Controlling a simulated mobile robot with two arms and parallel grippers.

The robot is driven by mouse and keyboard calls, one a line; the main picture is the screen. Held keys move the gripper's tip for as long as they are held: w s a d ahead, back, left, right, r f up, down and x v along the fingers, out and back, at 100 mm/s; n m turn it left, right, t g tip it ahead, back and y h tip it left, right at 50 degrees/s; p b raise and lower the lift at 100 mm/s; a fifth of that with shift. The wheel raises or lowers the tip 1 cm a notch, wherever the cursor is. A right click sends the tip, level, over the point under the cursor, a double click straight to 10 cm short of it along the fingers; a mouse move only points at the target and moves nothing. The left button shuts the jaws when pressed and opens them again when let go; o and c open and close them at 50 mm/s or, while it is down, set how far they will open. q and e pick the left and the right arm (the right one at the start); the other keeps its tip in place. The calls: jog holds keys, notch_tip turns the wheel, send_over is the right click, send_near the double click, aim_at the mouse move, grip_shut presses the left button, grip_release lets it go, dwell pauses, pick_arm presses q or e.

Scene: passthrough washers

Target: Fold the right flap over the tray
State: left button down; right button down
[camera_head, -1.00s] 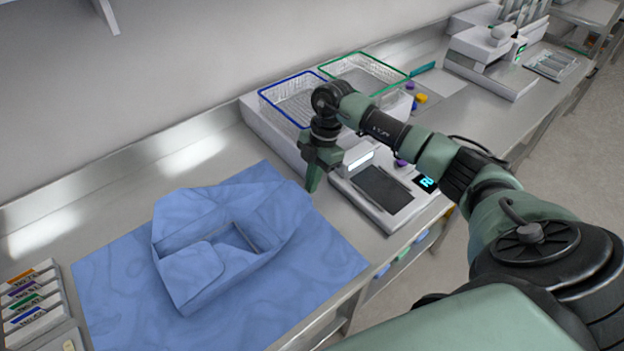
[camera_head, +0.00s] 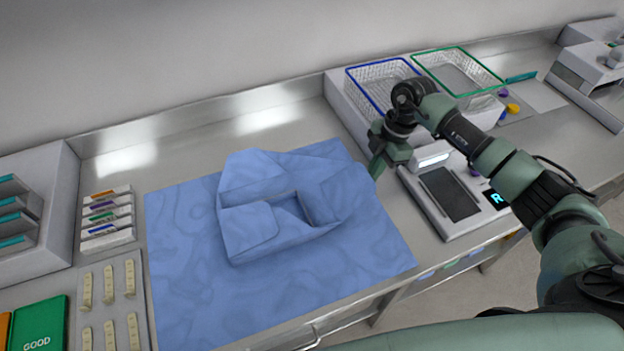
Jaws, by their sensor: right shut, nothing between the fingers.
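The tray sits within a blue wrap (camera_head: 286,222) on the counter; only a dark slot (camera_head: 288,207) between the folds shows of its inside. The left flap (camera_head: 249,228) lies folded over the tray's left side. The right flap (camera_head: 338,190) stands on the tray's right side, partly folded and leaning inward; how far it covers the tray is hard to tell. My right gripper (camera_head: 375,172) is shut and empty, pointing down just right of the right flap, apart from it as far as I can see. My left gripper is not in view.
A blue-rimmed basket (camera_head: 384,88) and a green-rimmed basket (camera_head: 457,72) stand behind my right arm. A scale (camera_head: 449,194) is right of the wrap. Labelled boxes (camera_head: 107,221) and a parts tray (camera_head: 108,306) are at left. The counter behind the wrap is clear.

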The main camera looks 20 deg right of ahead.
aim_at(350, 187)
jog(key=shift+s+a+r+p, duration=0.1)
jog(key=shift+s+a+p, duration=0.1)
jog(key=shift+a, duration=0.35)
jog(key=shift+s+a+r+p, duration=0.1)
jog(key=shift+a+p, duration=0.05)
jog(key=shift+a, duration=0.4)
jog(key=a, duration=0.2)
jog(key=a+p, duration=0.1)
jog(key=shift+w+r, duration=0.15)
jog(key=shift+r, duration=0.1)
jog(key=shift+a+r, duration=0.1)
jog(key=shift+a, duration=0.2)
jog(key=shift+s+a+r+p, duration=0.1)
jog(key=shift+a+r+p, duration=0.05)
jog(key=shift+a+p, duration=0.3)
jog(key=shift+s+a+r+p, duration=0.1)
jog(key=shift+a+p, duration=0.2)
jog(key=shift+a, duration=0.1)
notch_tip(350, 187, up, 7)
jog(key=a+p, duration=0.2)
jog(key=p, duration=0.3)
jog(key=shift+a+p, duration=0.2)
jog(key=shift+p, duration=0.15)
jog(key=shift+s+f, duration=0.15)
